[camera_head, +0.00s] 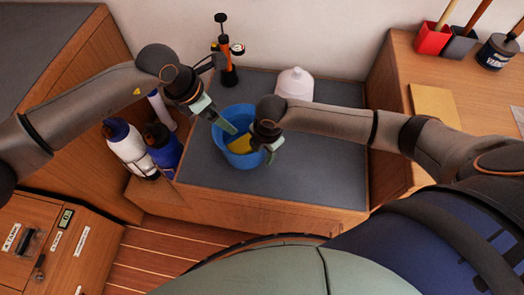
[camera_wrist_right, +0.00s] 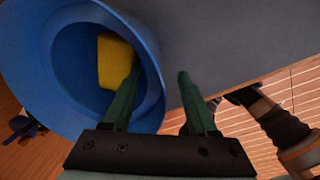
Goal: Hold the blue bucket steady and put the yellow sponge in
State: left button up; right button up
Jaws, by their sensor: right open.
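The blue bucket (camera_head: 243,163) stands on the grey top of a low wooden unit. The yellow sponge (camera_head: 240,145) shows inside it, also in the right wrist view (camera_wrist_right: 116,62). My left gripper (camera_head: 232,130) reaches over the bucket's back-left rim, with a green fingertip inside the opening; whether it grips the rim is unclear. My right gripper (camera_head: 270,150) is at the bucket's right side. In the right wrist view my right gripper (camera_wrist_right: 158,85) is open, one finger over the bucket's inside beside the sponge, the other outside the rim. Nothing shows held in it.
A black and orange pump (camera_head: 228,75) and a pale bottle (camera_head: 294,84) stand behind the bucket. White and blue bottles (camera_head: 130,150) stand at the left. The grey top (camera_head: 325,165) is clear right of the bucket. A wooden counter (camera_head: 410,75) bounds the right.

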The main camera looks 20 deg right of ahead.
notch_tip(320, 180, up, 11)
jog(key=s, duration=0.1)
jog(key=shift+s+d, duration=0.25)
jog(key=shift+d, duration=0.05)
